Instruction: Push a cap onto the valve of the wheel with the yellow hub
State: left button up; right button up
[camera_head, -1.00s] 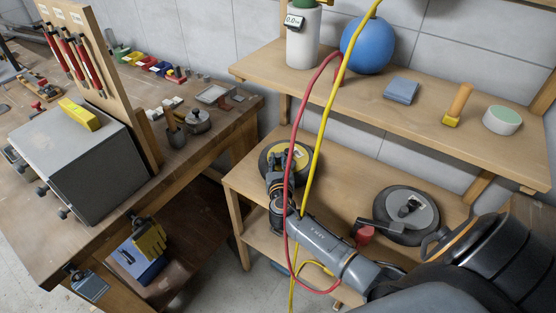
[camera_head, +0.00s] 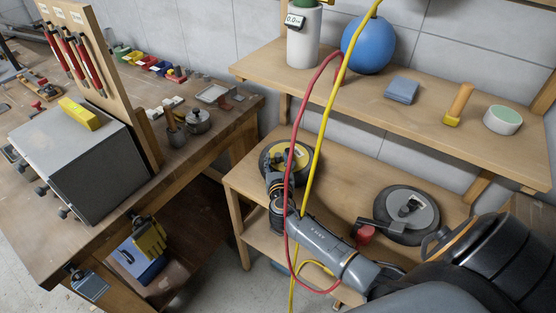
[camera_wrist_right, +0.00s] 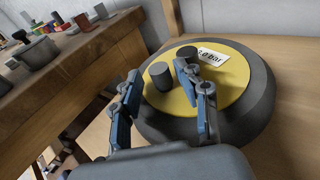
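The wheel with the yellow hub (camera_head: 303,156) lies flat on the middle shelf, partly hidden by my right gripper. It fills much of the right wrist view, with a dark tyre (camera_wrist_right: 262,90) and a white pressure tag (camera_wrist_right: 212,58). Two dark cylinders show at its hub, a nearer one (camera_wrist_right: 160,79) and a farther one (camera_wrist_right: 187,52) beside the tag. I cannot tell which is valve or cap. My right gripper (camera_head: 277,163) is over the wheel's left part. Its blue-padded fingers (camera_wrist_right: 158,88) are apart, with the nearer cylinder showing between the tips. My left gripper is not in view.
A red hose (camera_head: 287,190) and a yellow hose (camera_head: 316,155) hang in front of the shelf, across my right arm. A grey-hub wheel (camera_head: 427,215) lies right, beside a red object (camera_head: 365,236). The workbench (camera_head: 225,118) stands left. The upper shelf (camera_head: 350,100) overhangs behind.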

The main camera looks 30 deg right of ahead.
jog(key=shift+s, duration=0.1)
jog(key=v, duration=1.2)
